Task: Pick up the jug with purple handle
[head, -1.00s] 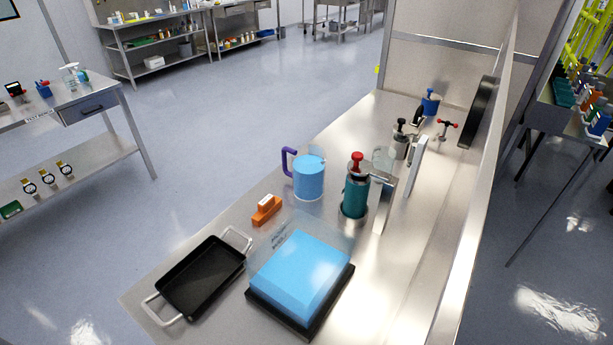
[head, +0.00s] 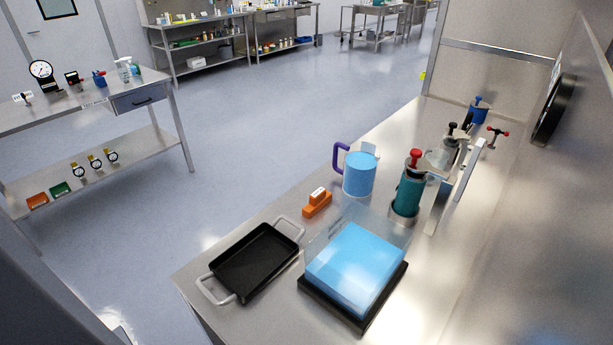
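The jug (head: 359,174) stands upright on the steel workbench (head: 262,222). It looks clear with light blue contents, and its purple handle (head: 339,158) is on the left side. Nothing touches the jug. The orange block (head: 317,204) lies in front of it to the left, and a teal cylinder with a red knob (head: 409,190) stands to its right. My gripper is not in view.
A black tray with metal handles (head: 255,262) and a blue block under a clear cover on a black base (head: 354,268) occupy the near bench. Clamps and a blue container (head: 478,110) stand farther back. A wall borders the right side. Open floor (head: 270,120) lies left of the bench.

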